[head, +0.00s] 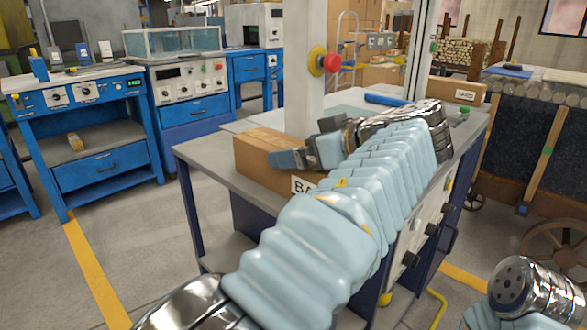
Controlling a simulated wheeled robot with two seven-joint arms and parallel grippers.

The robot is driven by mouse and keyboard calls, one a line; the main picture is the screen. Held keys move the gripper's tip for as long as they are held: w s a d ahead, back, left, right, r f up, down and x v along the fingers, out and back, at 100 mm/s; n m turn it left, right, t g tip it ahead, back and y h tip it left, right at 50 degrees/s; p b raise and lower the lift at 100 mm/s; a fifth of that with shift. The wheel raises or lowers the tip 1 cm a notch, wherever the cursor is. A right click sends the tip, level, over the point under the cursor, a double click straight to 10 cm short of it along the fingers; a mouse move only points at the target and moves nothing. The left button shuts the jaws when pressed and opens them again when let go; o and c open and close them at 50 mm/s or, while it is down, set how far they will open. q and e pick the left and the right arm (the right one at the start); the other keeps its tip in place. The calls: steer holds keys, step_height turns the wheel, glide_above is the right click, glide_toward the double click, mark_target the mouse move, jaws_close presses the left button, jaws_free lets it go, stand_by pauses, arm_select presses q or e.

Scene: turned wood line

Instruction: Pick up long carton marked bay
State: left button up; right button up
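A long brown carton (262,146) lies on the grey bench top at its left end. Its white label shows the letters "BA"; the rest is hidden behind my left arm. My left arm comes up from the bottom and bends back to the left over the bench. My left gripper (288,158) points left, with a blue-grey finger in front of the carton's upper part. I cannot tell whether it touches the carton or how far the fingers are apart. Part of my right arm shows at the bottom right; its gripper is out of view.
A smaller carton (458,91) with a label like "YARD" stands at the bench's far right. A pale post (303,60) with a red button (331,63) rises behind the long carton. A blue tool (385,99) lies farther back. Blue workbenches (97,160) stand left across open floor.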

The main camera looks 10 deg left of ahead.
arm_select(q)
steer(key=c, duration=1.2)
steer(key=shift+r, duration=0.1)
